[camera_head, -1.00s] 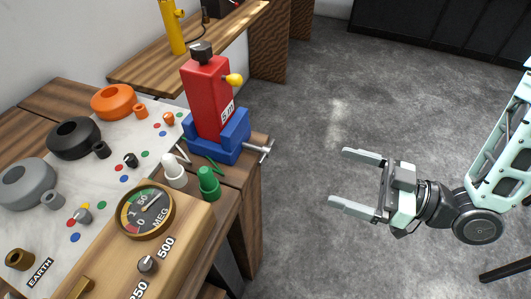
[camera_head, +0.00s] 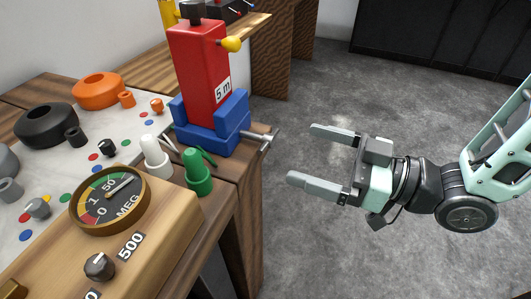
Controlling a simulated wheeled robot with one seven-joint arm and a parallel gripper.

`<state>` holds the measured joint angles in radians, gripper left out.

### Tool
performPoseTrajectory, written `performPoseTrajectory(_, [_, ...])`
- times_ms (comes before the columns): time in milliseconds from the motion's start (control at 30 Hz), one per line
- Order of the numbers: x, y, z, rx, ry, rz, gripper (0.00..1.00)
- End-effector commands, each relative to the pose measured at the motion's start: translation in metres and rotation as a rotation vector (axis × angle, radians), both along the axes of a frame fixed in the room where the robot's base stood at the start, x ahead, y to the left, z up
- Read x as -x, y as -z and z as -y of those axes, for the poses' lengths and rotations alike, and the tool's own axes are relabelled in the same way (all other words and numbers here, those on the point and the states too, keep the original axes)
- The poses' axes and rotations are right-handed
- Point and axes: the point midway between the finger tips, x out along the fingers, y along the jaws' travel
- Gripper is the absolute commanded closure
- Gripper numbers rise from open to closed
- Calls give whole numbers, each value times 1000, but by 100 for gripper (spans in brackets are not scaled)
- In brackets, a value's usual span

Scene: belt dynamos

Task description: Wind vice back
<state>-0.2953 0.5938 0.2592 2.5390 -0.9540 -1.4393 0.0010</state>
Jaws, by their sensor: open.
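A blue vice (camera_head: 213,134) sits on the wooden bench at the edge nearest the open floor. A red block-shaped device (camera_head: 200,75) labelled "5 m", with a black top knob and a yellow side knob (camera_head: 230,44), stands upright between its jaws. The vice's metal screw and handle (camera_head: 265,139) stick out to the right past the bench edge. My gripper (camera_head: 301,154) is open and empty, to the right of the handle and apart from it. Its fingers point left toward the handle.
On the bench stand a wooden meter box with a round MEG dial (camera_head: 110,200), a white post (camera_head: 156,157) and a green post (camera_head: 197,172). Black (camera_head: 46,125) and orange (camera_head: 97,91) rings lie further left. Grey floor is clear around my arm.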

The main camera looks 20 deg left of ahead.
Motion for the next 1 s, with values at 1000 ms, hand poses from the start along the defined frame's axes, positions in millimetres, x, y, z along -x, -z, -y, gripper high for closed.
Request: performPoseTrajectory(1000, [-9,0,-87,0,0,-1,36])
